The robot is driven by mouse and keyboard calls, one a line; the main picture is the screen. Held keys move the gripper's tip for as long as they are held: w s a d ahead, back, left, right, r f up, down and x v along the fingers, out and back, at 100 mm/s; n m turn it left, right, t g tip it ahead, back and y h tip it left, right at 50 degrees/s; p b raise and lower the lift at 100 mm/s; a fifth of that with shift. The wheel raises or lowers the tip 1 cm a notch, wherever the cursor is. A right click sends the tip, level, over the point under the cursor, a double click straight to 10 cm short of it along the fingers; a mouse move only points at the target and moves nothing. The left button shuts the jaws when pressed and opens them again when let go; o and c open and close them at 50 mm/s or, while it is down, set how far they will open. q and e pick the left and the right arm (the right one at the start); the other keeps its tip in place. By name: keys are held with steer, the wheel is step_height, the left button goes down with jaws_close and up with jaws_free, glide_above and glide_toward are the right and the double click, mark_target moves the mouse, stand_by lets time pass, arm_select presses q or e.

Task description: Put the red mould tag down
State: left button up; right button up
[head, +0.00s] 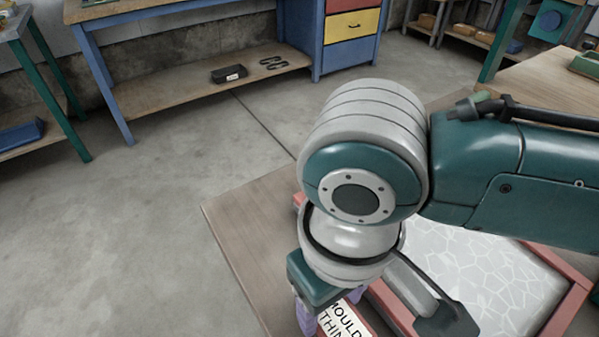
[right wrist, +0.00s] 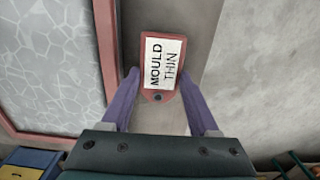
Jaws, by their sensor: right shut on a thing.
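The red mould tag (right wrist: 160,96) is a small red-framed plate with a white label reading "MOULD THIN". Its label also shows at the bottom of the head view (head: 344,321), partly cut off by the frame edge. My right gripper (right wrist: 160,76) is shut on the tag, with one purple finger on each side of it. The tag is over the bare wood strip of the table (head: 243,232), between the mould's red frame and the table edge. I cannot tell whether it touches the wood. My left gripper is not in view.
A red-framed mould (right wrist: 103,50) with a pale, cracked-pattern surface lies on the table beside the tag. My right arm hides part of it in the head view. A blue-framed workbench (head: 200,85) with drawers stands at the back. The floor on the left is clear.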

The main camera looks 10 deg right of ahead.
steer(key=shift+f, duration=0.75)
steer(key=o, duration=1.3)
steer(key=shift+f, duration=0.15)
steer(key=shift+o, duration=0.2)
